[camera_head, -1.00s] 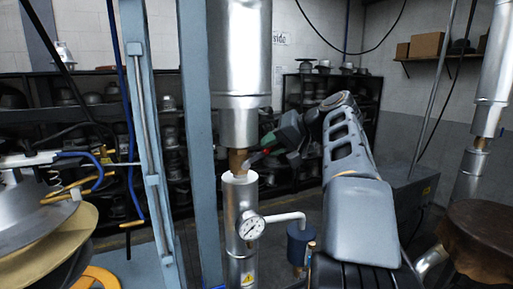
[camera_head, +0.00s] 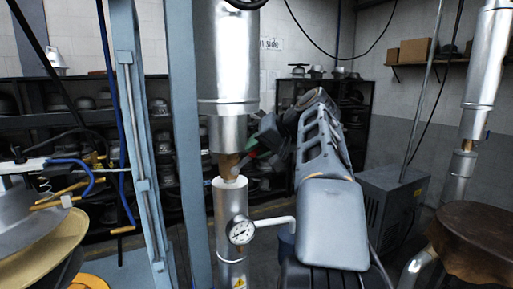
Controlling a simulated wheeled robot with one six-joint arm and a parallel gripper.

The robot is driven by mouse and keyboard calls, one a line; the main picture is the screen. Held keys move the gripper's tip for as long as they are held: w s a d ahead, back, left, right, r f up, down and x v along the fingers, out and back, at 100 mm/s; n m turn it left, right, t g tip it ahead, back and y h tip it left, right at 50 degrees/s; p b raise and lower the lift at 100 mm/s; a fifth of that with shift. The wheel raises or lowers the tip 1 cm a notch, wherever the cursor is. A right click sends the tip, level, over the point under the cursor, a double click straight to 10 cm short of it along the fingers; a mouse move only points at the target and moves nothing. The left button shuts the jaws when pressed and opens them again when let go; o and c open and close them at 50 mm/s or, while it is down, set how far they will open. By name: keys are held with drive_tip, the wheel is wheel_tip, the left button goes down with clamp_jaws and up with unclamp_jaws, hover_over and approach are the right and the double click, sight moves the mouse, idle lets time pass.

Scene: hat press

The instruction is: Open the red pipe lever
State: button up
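A silver vertical pipe (camera_head: 222,75) stands left of centre, with a short copper-brown section (camera_head: 228,166) between its upper and lower parts. My arm reaches forward from the lower right, and my gripper (camera_head: 243,161) is at the right side of that brown section. Small green and dark red patches show around the gripper. I cannot tell which of these belongs to the lever, and no clear red lever shape shows. The fingers are too small and dark to tell whether they are open, shut or touching anything.
A pressure gauge (camera_head: 241,230) on a white side pipe sits below the gripper. A blue-grey post (camera_head: 183,150) stands close left of the pipe. Hat shelves (camera_head: 90,105) are behind. A grey cabinet (camera_head: 392,205) and a brown round-topped stand (camera_head: 480,240) are at right.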

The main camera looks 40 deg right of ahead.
drive_tip(key=o, duration=0.3)
drive_tip(key=p+v, duration=0.1)
drive_tip(key=v, duration=1.2)
drive_tip(key=shift+s+d+r, duration=0.1)
drive_tip(key=shift+s+r, duration=0.15)
drive_tip(key=shift+s, duration=0.05)
